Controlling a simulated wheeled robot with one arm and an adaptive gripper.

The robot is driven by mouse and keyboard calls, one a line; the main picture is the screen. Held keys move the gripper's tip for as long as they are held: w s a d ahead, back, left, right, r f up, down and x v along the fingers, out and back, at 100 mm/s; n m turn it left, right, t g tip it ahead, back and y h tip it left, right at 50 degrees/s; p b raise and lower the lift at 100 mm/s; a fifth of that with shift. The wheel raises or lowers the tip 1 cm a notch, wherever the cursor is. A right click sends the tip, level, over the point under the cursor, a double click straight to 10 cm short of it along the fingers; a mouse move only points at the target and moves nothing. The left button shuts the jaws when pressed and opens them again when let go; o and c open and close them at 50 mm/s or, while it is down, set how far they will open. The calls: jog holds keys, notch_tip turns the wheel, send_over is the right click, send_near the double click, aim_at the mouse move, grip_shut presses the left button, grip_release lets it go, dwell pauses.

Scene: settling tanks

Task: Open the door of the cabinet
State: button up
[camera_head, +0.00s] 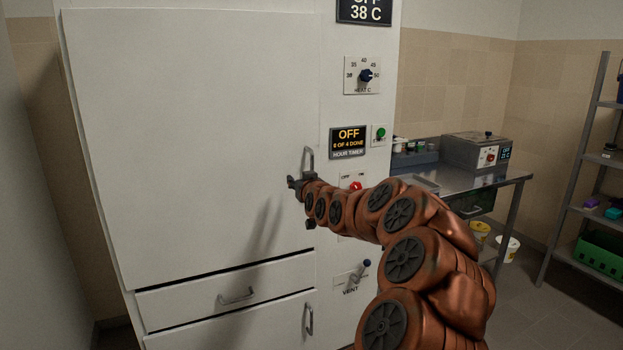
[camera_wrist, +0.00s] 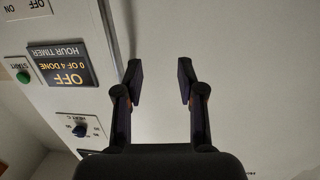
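The white cabinet has a large upper door (camera_head: 190,130), which looks shut against its frame on the right. A metal bar handle (camera_head: 308,160) stands upright near the door's right edge; its lower part is hidden behind my gripper. My gripper (camera_head: 293,185) is in front of the door, at the lower end of the handle. I cannot tell whether it touches the handle. In the wrist view my gripper (camera_wrist: 160,75) is open, its two fingers apart with only the plain door surface (camera_wrist: 240,60) behind them. No handle shows between them there.
The control panel beside the door carries a timer display (camera_head: 348,142), a red knob (camera_head: 356,186) and a vent lever (camera_head: 366,264). A drawer (camera_head: 230,290) and a lower door handle (camera_head: 309,318) are below. A metal table (camera_head: 480,178) and shelf rack (camera_head: 575,175) stand at the right.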

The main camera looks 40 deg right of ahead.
jog(key=h, duration=0.2)
send_near(312, 169)
jog(key=x, duration=0.3)
jog(key=shift+m, duration=0.4)
jog(key=shift+p+x, duration=0.5)
jog(key=shift+x, duration=2.2)
jog(key=shift+p+x, duration=0.4)
jog(key=shift+x, duration=0.8)
jog(key=shift+f, duration=0.1)
grip_shut()
